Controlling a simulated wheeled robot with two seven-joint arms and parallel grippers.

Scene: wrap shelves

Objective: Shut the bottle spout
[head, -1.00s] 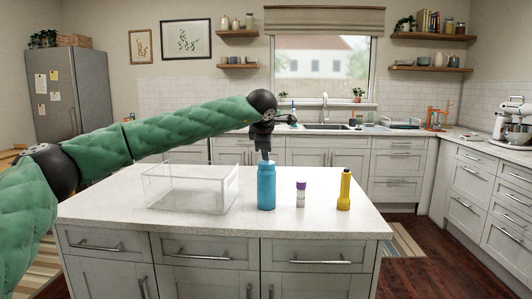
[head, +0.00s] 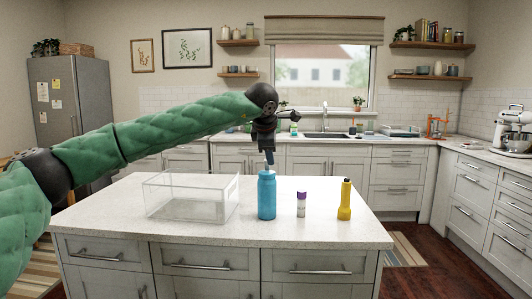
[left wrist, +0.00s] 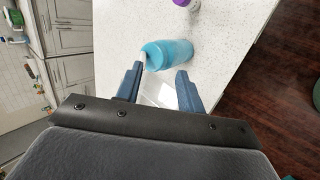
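The blue bottle (head: 266,198) stands upright on the island counter. It also shows in the left wrist view (left wrist: 170,53), where a small pale part, seemingly its spout (left wrist: 143,58), is at its top end. My left gripper (head: 269,160) hangs just above the bottle top, pointing down. In the left wrist view its two blue fingers (left wrist: 158,84) are spread apart with nothing gripped between them. The left finger is close to the pale part; I cannot tell whether they touch. The fingers partly hide the spout in the head view. My right gripper is not in view.
A clear open box (head: 190,208) stands left of the bottle on the white counter (head: 330,230). The counter's front is clear.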

